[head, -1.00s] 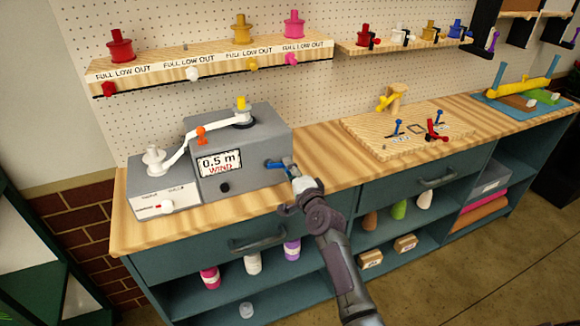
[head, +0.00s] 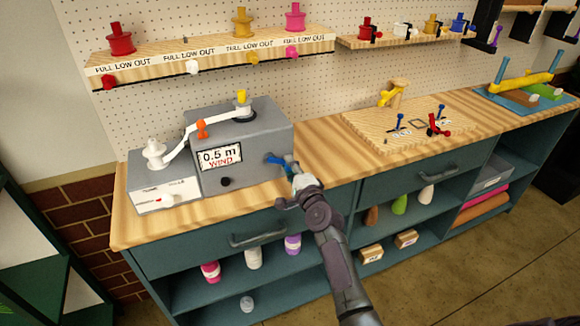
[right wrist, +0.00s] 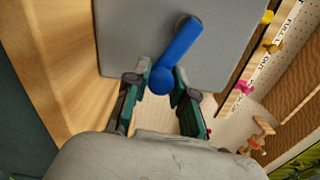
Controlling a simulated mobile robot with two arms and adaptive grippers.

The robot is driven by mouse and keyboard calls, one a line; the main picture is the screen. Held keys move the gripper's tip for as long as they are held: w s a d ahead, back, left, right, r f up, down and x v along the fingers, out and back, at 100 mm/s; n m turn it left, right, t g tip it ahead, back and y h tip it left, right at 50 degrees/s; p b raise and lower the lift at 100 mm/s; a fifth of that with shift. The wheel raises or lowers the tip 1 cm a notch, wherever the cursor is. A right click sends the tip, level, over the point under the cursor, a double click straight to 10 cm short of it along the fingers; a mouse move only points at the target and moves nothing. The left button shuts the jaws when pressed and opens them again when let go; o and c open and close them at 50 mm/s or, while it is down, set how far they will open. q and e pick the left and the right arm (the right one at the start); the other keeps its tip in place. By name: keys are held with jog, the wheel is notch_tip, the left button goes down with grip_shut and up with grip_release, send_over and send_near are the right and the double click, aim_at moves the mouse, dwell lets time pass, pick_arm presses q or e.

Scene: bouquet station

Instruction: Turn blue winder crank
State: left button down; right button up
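The grey winder box (head: 262,135) stands on the bench at the left, its display reading "0.5 m WIND". The blue crank (head: 274,158) sticks out of the box's right part. In the right wrist view the crank (right wrist: 180,42) slants down from the grey face to its round knob end. The exact finger contact is small to see. My left gripper is in neither view.
A white arm (head: 185,140) with an orange knob links the winder to a lower grey unit (head: 160,188) at left. A wooden board (head: 395,150) with small levers lies right of the gripper. Spool shelves (head: 210,58) hang behind. Bare bench lies between.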

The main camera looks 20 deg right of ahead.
jog(key=o, duration=0.4)
jog(key=shift+a+f, duration=0.15)
jog(key=shift+f, duration=0.1)
jog(key=shift+o, duration=0.2)
jog(key=shift+r, duration=0.1)
jog(key=s, duration=1.2)
jog(key=shift+d, duration=0.2)
